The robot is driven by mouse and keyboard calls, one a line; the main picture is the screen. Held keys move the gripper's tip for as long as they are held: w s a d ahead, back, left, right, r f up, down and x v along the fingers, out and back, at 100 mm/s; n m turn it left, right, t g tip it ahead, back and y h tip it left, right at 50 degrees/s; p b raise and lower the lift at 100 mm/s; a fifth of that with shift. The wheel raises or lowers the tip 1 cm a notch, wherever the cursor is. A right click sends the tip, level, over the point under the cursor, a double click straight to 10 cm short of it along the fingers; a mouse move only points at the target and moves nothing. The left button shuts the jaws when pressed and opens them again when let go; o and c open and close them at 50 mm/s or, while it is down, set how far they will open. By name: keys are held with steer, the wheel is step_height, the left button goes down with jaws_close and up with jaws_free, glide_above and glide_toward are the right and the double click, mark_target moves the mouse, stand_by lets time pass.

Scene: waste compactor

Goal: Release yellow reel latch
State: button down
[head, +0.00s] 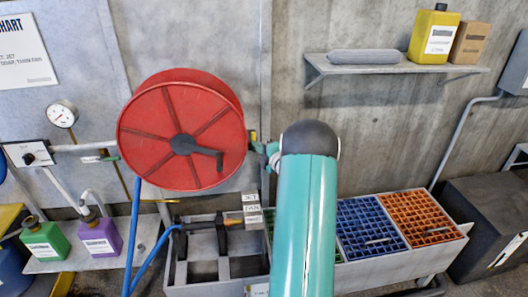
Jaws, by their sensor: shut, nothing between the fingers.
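The large red hose reel (150,135) is mounted on the wall at the left, with a dark crank handle on its face. A small yellow part, which looks like the reel latch (253,135), shows at the reel's right edge. My gripper (262,149) is just below and beside this yellow part, small and partly hidden behind my teal arm. It is shut with nothing held. I cannot tell whether it touches the latch or the reel.
A blue hose (133,235) hangs below the reel. A grey divided bin (205,270) stands under it, with blue (365,226) and orange (420,215) crates to the right. A wall shelf (395,68) holds a yellow jug (434,35). Green (45,242) and purple (98,237) bottles stand lower left.

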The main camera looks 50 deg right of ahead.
mark_target(253, 139)
steer(key=shift+w+d, duration=0.15)
steer(key=shift+w, duration=0.8)
steer(key=shift+w+d, duration=0.15)
steer(key=shift+w, duration=0.75)
steer(key=shift+s+d+m+t, duration=0.35)
steer(key=shift+d+m+t, duration=0.05)
steer(key=shift+m, duration=0.4)
steer(key=shift+s+d+m+t+h, duration=0.3)
steer(key=shift+m+h, duration=0.2)
steer(key=shift+m, duration=0.3)
steer(key=shift+s+d+f+m+t+h, duration=0.25)
steer(key=shift+s+d+f+m+h, duration=0.3)
steer(key=shift+m+h, duration=1.4)
steer(key=shift+s+d+f+m+t+h, duration=0.2)
steer(key=shift+s+d+f+m+h, duration=0.35)
steer(key=shift+m, duration=2.5)
steer(key=shift+s+d+f+m+t+h, duration=0.35)
steer(key=shift+d+m+h, duration=0.3)
steer(key=shift+m+h, duration=1.35)
steer(key=shift+m+y, duration=0.5)
steer(key=shift+m, duration=0.1)
steer(key=shift+f, duration=0.15)
